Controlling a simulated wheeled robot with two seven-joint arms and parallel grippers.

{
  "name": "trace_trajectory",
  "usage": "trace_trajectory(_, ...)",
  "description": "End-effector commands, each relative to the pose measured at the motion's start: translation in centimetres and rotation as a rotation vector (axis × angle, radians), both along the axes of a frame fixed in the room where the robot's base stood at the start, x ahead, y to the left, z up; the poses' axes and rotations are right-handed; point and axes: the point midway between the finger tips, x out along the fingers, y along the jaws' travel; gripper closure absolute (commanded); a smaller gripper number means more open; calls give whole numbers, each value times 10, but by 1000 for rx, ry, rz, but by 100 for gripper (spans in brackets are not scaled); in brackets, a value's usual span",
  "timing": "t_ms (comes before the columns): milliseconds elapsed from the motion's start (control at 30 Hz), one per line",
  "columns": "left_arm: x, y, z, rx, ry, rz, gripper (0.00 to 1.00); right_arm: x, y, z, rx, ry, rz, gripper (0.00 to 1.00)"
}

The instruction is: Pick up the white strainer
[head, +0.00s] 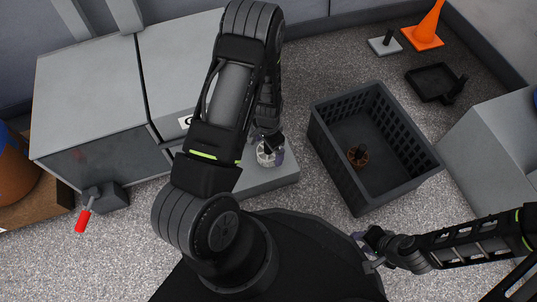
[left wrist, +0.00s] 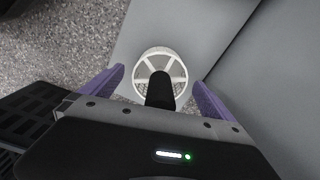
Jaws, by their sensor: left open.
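The white strainer (head: 263,158) stands on a low grey platform (head: 278,178), partly hidden by my left gripper in the head view. In the left wrist view the strainer (left wrist: 146,60) shows as a round white rim with spokes and a dark, mesh-like inside. A black upright post or handle (left wrist: 160,90) rises at its middle toward the camera. My left gripper (head: 270,150) is open, with its purple fingers (left wrist: 158,78) on either side of the strainer; contact is not visible. My right gripper (head: 370,248) is at the lower right, away from the strainer, its jaw opening unclear.
Grey cabinets (head: 90,90) stand left. An orange cone (head: 428,28) and a black tray (head: 430,82) lie back right. A red-handled tool (head: 83,215) is at lower left.

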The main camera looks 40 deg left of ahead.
Motion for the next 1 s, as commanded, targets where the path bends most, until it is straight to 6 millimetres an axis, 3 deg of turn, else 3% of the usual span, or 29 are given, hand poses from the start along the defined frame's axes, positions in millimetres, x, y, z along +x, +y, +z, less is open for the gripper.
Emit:
trace_trajectory(100, 1, 0, -9, 1, -1, 1, 1, 1, 0, -5, 1, -3, -2, 64)
trace_trajectory(667, 1, 0, -8, 1, -1, 0, 1, 1, 0, -3, 0, -3, -1, 64)
trace_trajectory(1000, 1, 0, -8, 1, -1, 0, 26, 1, 0, -3, 0, -3, -1, 64)
